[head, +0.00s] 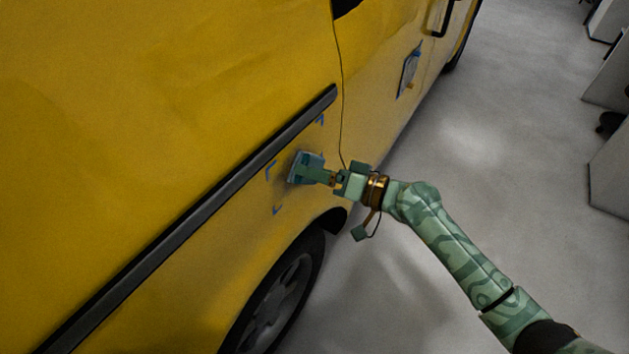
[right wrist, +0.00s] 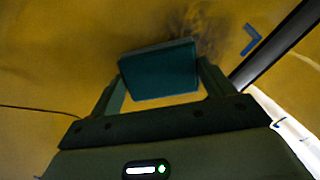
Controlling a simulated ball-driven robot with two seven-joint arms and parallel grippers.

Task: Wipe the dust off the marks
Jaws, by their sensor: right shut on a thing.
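My right gripper (head: 324,176) is shut on a teal block-like pad (head: 303,167) at the side of a yellow van (head: 120,110). In the right wrist view the pad (right wrist: 160,70) sits between the two fingers, close to the yellow panel; I cannot tell if it touches. Blue corner marks show around it: an upper left one (head: 271,169), a lower one (head: 277,210) and an upper right one (head: 320,119). One blue mark (right wrist: 251,40) also shows in the right wrist view. A dark dusty smudge (right wrist: 205,28) lies beside the pad. My left gripper is out of view.
A black trim strip (head: 190,226) runs along the van above the marks. A wheel (head: 283,295) is below. A small blue-grey panel (head: 408,72) is on the van further along. Grey floor (head: 480,170) is clear to the right, with pale furniture (head: 612,75) at the edge.

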